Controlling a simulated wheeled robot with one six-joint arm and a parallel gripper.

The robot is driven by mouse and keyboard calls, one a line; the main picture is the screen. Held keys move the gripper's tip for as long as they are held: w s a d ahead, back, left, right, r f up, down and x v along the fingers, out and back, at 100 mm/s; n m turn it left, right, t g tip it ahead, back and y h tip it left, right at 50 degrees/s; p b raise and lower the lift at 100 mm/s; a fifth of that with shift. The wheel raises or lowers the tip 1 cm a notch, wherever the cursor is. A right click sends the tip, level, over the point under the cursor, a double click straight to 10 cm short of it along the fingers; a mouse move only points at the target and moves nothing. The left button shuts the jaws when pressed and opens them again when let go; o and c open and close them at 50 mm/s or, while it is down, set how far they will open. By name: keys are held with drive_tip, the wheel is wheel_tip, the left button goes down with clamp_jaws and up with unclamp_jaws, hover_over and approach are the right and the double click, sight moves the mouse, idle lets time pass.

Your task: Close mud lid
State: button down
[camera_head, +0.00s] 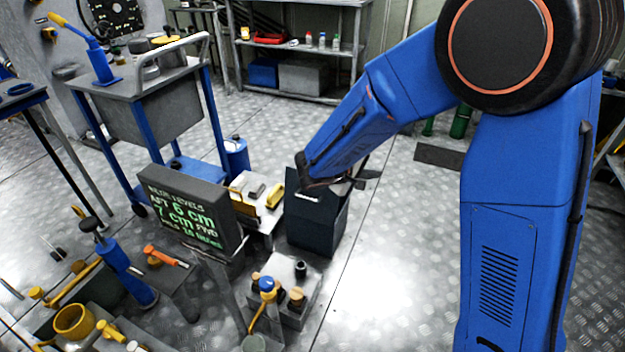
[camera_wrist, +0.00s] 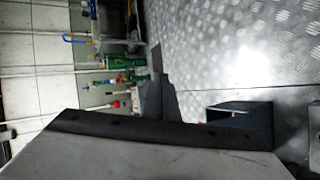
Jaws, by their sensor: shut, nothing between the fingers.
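A dark bin (camera_head: 316,228) stands on the metal floor in the head view. A flat dark panel with small white lettering (camera_head: 306,196) shows at its upper left; I take it for the mud lid, but cannot tell its exact angle. My gripper (camera_head: 368,175) is at the upper right of the bin, shut and empty. My arm hides part of the bin's top, and I cannot tell whether the gripper touches it. In the wrist view, my gripper (camera_wrist: 158,75) points over the floor, and a dark box-like shape (camera_wrist: 242,122) lies to its right.
A black display box with green text (camera_head: 192,212) stands left of the bin. A low stand with yellow items (camera_head: 258,205) is close beside it. Tools and a grey block (camera_head: 290,290) are in front. The floor right of the bin is clear (camera_head: 400,250).

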drive_tip(key=w+a+f+n+t+y, duration=0.25)
drive_tip(key=a+f, duration=0.45)
drive_tip(key=a, duration=0.5)
drive_tip(key=w+a+f+n+t+y, duration=0.2)
drive_tip(key=a+f+n+t, duration=0.2)
drive_tip(key=a+f, duration=0.55)
drive_tip(key=w+a+r+x, duration=0.1)
drive_tip(key=x, duration=1.1)
drive_tip(key=shift+w+r, duration=0.2)
drive_tip(key=shift+r, duration=0.1)
drive_tip(key=shift+a+m+g, duration=0.1)
drive_tip(key=shift+m+g, duration=0.15)
drive_tip(key=shift+w, duration=0.1)
